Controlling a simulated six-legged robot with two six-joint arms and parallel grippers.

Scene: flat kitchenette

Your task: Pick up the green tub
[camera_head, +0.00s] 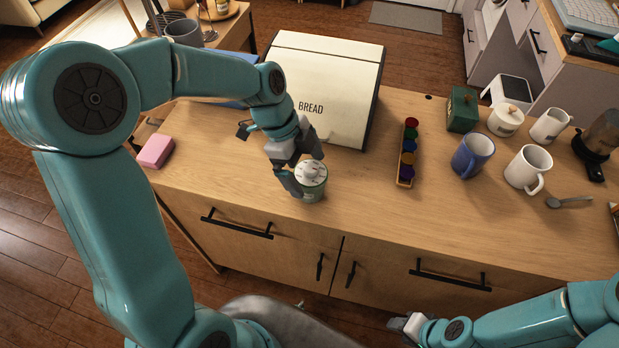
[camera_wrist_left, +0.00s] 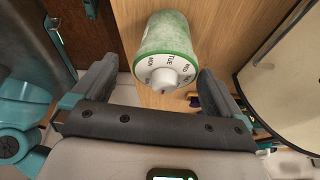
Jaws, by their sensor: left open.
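The green tub (camera_head: 313,190) stands on the wooden counter near its front edge, in front of the bread box. It has a white lid with a knob and lettering. In the left wrist view the tub (camera_wrist_left: 166,42) shows its green side and lid between and just beyond my fingers. My left gripper (camera_head: 300,172) is open at the tub, with a finger on either side; it also shows in the left wrist view (camera_wrist_left: 155,90). I cannot tell whether a finger touches the tub. My right gripper (camera_head: 405,324) is low at the front, away from the counter top, its jaws unclear.
A cream bread box (camera_head: 322,85) stands close behind the tub. A rack of coloured capsules (camera_head: 407,153), a blue mug (camera_head: 472,154) and a white mug (camera_head: 528,168) stand to the right. A pink sponge (camera_head: 155,151) lies at the left.

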